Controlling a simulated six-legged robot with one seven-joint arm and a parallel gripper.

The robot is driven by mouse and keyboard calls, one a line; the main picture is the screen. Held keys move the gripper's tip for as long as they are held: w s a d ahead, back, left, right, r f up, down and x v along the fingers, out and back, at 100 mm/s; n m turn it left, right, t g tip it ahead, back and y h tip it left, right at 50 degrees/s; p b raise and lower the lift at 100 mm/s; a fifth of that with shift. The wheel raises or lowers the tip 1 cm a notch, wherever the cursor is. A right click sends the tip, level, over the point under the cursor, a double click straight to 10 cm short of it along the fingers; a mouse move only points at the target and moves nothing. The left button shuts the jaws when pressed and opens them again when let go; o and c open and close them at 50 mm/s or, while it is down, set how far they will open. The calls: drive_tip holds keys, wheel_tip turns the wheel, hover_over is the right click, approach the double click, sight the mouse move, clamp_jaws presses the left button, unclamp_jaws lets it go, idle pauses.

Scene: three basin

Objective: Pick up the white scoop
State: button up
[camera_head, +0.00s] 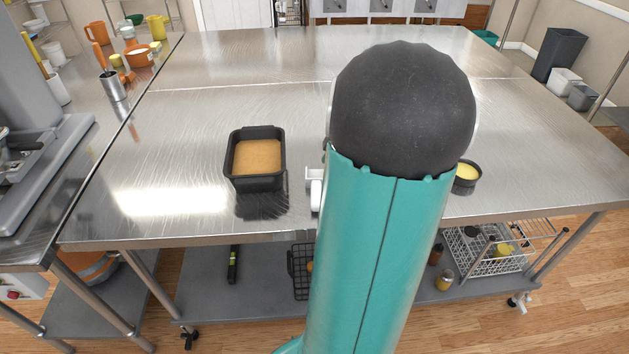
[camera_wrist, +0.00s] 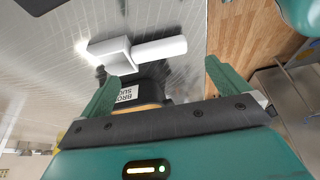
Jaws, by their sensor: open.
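The white scoop (camera_wrist: 158,51) lies on the steel table, with a boxy head at left and a straight handle pointing right in the wrist view. In the head view the scoop (camera_head: 314,188) shows near the table's front edge, partly hidden by my arm. My gripper (camera_wrist: 162,76) is open, its two green fingers spread, with the scoop just beyond the fingertips and apart from them. The gripper is hidden behind my arm in the head view.
A dark container labelled brown sugar (camera_wrist: 128,96) shows between the fingers, close to the scoop. A black loaf pan (camera_head: 236,178) with tan contents stands left of the scoop. A small dark bowl (camera_head: 465,186) with yellow contents stands right of my arm. The table's far left is clear.

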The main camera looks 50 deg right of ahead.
sight(317, 191)
drive_tip(key=x, duration=0.7)
drive_tip(key=shift+d, duration=0.25)
drive_tip(key=shift+c, duration=0.2)
drive_tip(key=c, duration=0.8)
